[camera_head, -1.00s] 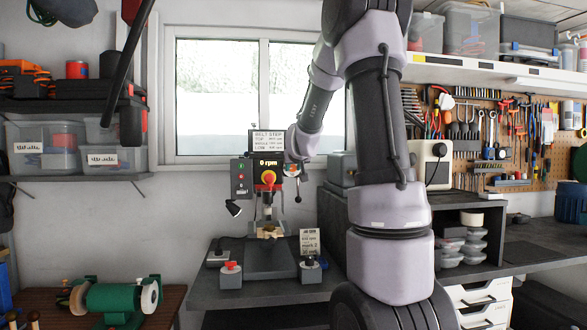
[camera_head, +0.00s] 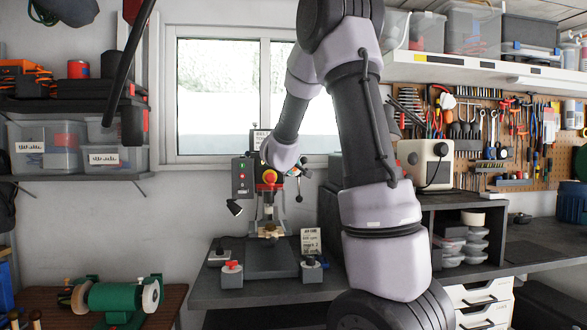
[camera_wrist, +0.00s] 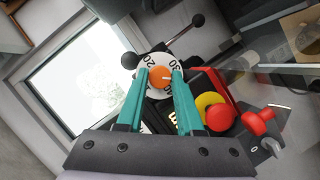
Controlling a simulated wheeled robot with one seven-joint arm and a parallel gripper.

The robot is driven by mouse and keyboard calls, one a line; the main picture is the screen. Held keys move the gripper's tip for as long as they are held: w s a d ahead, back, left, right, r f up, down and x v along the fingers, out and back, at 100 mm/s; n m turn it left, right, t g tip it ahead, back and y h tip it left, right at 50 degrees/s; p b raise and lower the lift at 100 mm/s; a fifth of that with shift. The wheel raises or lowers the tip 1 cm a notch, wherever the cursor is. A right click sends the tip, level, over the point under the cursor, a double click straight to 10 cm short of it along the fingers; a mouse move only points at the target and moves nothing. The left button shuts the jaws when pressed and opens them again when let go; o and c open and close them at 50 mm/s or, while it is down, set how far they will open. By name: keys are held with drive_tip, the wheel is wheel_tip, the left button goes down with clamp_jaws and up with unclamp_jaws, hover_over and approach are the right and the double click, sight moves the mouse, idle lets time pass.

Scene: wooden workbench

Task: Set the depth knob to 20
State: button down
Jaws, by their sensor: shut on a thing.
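The depth knob (camera_wrist: 158,77) is a round orange knob on a white numbered dial (camera_wrist: 151,60) in the wrist view. The numbers 20 and 30 show on the dial's upper part. A pale mark on the knob points right. My gripper (camera_wrist: 160,74) has two teal fingers, shut on the knob from both sides. The fingers hide part of the dial's lower numbers. In the head view my wrist covers the upper front of the drill press (camera_head: 268,205), and I cannot make out the fingers there.
A yellow and red stop button (camera_wrist: 211,108) and a red knob (camera_wrist: 258,122) are close to the right finger. Dark handle arms with ball ends (camera_head: 299,185) stick out beside the press.

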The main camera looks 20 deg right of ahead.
drive_tip(key=n+t, duration=0.3)
drive_tip(key=n, duration=0.6)
drive_tip(key=f+n+t+y, duration=0.1)
drive_tip(key=n+t, duration=0.2)
drive_tip(key=n, duration=0.7)
drive_tip(key=n+t, duration=0.2)
drive_tip(key=n, duration=0.7)
drive_tip(key=shift+d+f+n+t+y, duration=0.2)
drive_tip(key=shift+f+n+t+y, duration=0.1)
drive_tip(key=shift+t+y, duration=0.1)
drive_tip(key=c, duration=0.5)
unclamp_jaws()
drive_tip(key=shift+r, duration=0.1)
drive_tip(key=shift+c, duration=0.2)
drive_tip(key=shift+s, duration=0.1)
